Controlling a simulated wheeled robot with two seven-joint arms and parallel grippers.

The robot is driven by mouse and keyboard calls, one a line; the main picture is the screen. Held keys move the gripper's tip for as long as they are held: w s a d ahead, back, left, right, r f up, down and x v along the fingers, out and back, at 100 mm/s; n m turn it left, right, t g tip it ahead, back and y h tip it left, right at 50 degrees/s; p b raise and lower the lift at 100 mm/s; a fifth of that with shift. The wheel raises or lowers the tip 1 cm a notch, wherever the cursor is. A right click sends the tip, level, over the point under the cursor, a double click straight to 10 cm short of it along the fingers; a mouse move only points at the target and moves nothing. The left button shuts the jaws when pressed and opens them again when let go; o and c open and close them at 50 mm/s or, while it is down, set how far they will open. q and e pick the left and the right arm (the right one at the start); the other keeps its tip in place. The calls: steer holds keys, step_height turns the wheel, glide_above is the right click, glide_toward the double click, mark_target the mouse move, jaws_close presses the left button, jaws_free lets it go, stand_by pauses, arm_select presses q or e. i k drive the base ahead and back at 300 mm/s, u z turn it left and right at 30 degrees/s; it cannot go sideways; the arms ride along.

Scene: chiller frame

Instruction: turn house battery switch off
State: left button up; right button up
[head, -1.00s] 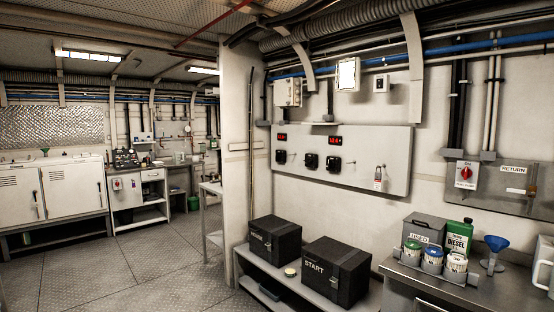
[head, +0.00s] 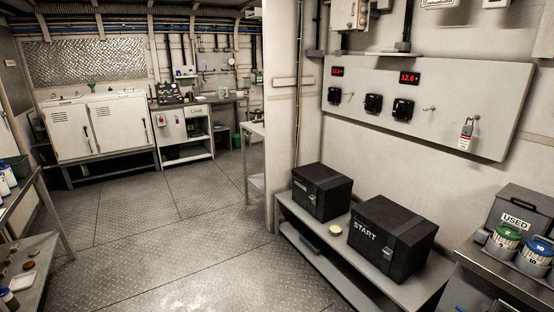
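A pale grey panel (head: 450,110) is on the right wall. It carries several black rotary switches in a row: a left one (head: 334,96), a middle one (head: 373,103) and a right one (head: 403,110). Their labels are too small to read, so I cannot tell which is the house switch or how each is set. Two red displays sit above them, a left one (head: 337,72) and a right one (head: 409,78). A black battery box (head: 322,190), its lettering hard to read, stands below, beside a black box marked START (head: 393,238). Neither gripper shows.
A low grey bench (head: 340,262) holds both boxes. A padlock with a red and white tag (head: 466,134) hangs on the panel's right. A counter with jars (head: 505,237) is at the lower right, a shelf (head: 30,245) at the left. The floor (head: 170,235) between is clear.

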mark_target(331, 95)
steer(key=u, duration=0.35)
steer(key=i, duration=2.3)
steer(key=z, duration=0.6)
steer(key=i, duration=1.35)
steer(key=z, duration=1.25)
steer(key=i, duration=0.5)
steer(key=z, duration=0.15)
